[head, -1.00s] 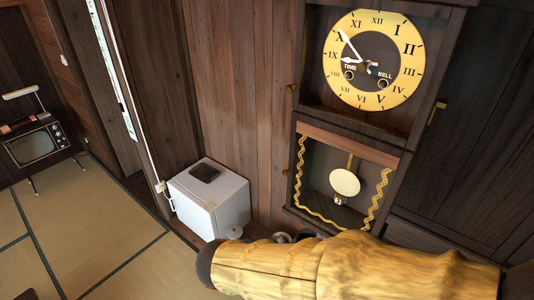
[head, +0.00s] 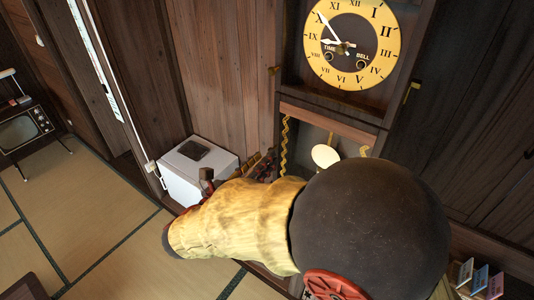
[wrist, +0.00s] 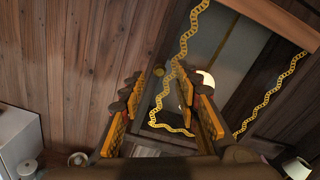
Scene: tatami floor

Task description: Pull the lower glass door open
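The wall clock's lower glass door (head: 328,127) hangs below the dial and looks shut. Its glass shows a pale pendulum disc (head: 325,156) and gold chain-like trim; the lower part is hidden behind my arm. In the wrist view the door's frame (wrist: 268,18) is tilted. In the head view my gripper (head: 262,165) is at the door's left edge.
The clock's upper door with the yellow dial (head: 393,57) is above. A white box-like appliance (head: 184,187) stands on the floor to the left, close to my gripper. A television (head: 22,129) is at far left. Tatami floor (head: 85,210) is open at left.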

